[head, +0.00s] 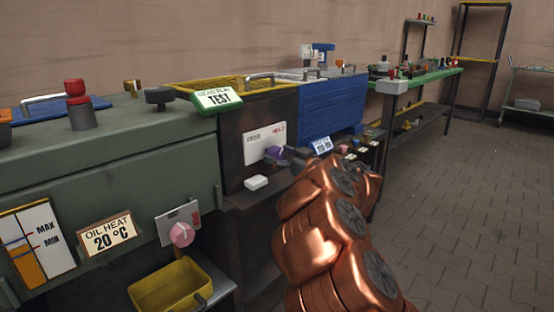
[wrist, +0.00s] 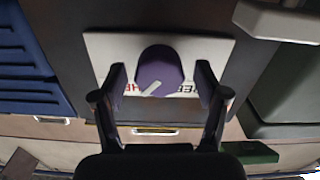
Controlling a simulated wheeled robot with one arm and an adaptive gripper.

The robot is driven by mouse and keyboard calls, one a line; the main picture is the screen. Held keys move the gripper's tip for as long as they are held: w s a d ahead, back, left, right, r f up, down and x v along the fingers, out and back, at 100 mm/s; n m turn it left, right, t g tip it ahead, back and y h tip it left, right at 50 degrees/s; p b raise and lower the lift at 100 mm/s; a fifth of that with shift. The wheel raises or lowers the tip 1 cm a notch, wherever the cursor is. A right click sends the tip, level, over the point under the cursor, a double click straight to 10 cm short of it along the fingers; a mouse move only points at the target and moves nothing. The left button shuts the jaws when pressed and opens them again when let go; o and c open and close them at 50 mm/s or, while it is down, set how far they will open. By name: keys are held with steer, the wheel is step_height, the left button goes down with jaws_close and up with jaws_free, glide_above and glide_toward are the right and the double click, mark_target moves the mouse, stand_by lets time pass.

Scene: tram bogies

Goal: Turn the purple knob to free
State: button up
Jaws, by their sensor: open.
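The purple knob (wrist: 160,67) sits on a white plate (wrist: 210,50) on a dark panel. In the wrist view its white pointer line slants down and left, toward the red lettering; black lettering is on the right. My gripper (wrist: 160,82) is open, with one finger on each side of the knob and small gaps showing. In the head view the purple knob (head: 272,154) is partly hidden by my gripper (head: 283,155). The plate (head: 258,144) has black print on its left and red print on its right.
A small white box (head: 256,183) juts out below the plate. A green TEST sign (head: 219,100) stands above. A blue ribbed case (head: 333,102) is to the right. A pink knob (head: 182,234) and yellow bin (head: 168,288) are nearer left. Floor at right is clear.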

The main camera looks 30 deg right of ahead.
steer(key=shift+w+a, duration=0.15)
steer(key=shift+w, duration=0.4)
steer(key=shift+c, duration=0.2)
steer(key=c, duration=1.1)
